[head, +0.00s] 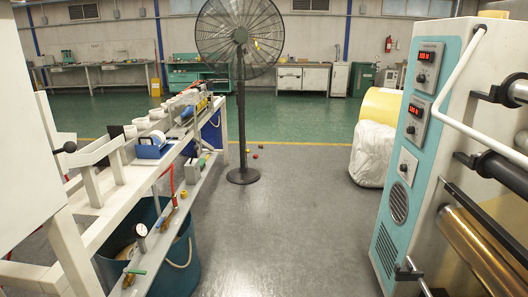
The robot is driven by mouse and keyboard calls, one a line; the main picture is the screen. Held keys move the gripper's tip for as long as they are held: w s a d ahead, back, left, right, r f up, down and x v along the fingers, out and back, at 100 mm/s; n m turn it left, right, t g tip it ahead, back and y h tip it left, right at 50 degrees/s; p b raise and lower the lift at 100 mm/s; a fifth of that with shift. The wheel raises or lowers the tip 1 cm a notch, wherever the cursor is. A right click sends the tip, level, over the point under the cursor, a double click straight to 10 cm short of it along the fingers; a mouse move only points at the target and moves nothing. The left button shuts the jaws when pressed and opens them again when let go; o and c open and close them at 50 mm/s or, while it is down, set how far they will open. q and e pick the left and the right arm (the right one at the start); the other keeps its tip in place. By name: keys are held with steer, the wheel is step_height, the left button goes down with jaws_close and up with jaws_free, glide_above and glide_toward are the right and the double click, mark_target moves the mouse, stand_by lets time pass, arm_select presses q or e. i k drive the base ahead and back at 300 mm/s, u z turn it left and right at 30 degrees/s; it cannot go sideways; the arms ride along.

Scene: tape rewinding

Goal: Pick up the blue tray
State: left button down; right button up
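I cannot make out a clear blue tray. A small blue item (149,152) with a white roll on it sits on the white bench (104,192) at left; I cannot tell whether it is a tray. A blue bin (212,134) stands behind the bench's far end, partly hidden by the bench. A large dark teal tub (184,262) stands on the floor under the bench. Neither of my grippers is in view.
A pedestal fan (241,120) stands ahead on the grey floor. A teal and white machine (408,150) with rollers fills the right side. A wrapped roll (372,152) stands behind it.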

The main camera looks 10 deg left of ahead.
mark_target(144, 151)
steer(key=i, duration=2.6)
steer(key=u, duration=2)
steer(key=i, duration=0.45)
steer(key=u, duration=0.45)
